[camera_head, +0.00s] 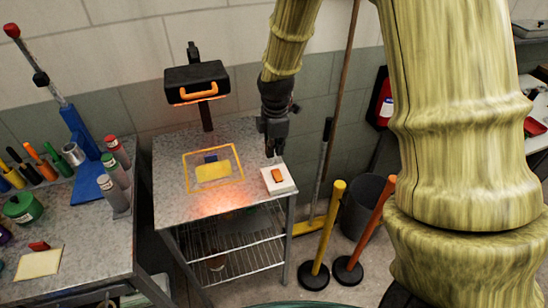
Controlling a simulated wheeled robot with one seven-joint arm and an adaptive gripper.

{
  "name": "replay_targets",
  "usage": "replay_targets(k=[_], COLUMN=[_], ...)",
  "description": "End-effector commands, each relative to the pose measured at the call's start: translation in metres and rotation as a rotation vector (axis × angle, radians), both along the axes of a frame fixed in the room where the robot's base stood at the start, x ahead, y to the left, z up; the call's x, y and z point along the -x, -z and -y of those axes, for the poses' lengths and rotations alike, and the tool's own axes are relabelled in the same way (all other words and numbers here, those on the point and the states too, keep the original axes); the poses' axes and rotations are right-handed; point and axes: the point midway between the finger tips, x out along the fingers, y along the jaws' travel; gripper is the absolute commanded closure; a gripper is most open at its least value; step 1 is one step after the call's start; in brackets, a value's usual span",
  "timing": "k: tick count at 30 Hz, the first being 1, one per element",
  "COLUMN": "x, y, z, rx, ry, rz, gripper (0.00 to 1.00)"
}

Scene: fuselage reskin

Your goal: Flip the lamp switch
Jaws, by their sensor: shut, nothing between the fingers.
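The lamp switch (277,174) is an orange rocker on a white box (281,187) near the right front corner of a small metal table. My gripper (272,153) is shut and empty, pointing down just above and behind the switch. I cannot tell whether its tips touch the box. The lamp (197,82) is a black head on a dark post at the back of the table, with an orange handle-like bar. An orange-red glow lies on the tabletop below it.
The metal table (172,205) bears an orange frame (187,171) around a yellow block (212,171). A cluttered bench (105,238) stands at left. Yellow (326,232) and orange (370,232) posts and a grey bin (364,208) stand right of the table.

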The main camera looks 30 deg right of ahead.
Motion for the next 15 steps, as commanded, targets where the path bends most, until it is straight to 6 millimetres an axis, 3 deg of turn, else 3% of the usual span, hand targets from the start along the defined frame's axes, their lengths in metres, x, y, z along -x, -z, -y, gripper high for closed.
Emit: replay_targets(k=[7, 15], x=[0.003, 0.005], y=[-0.022, -0.031], z=[-0.001, -0.001], rx=[-0.001, 0.0], ry=[0.001, 0.001], rz=[0.001, 0.0], gripper=[1.0, 1.0])
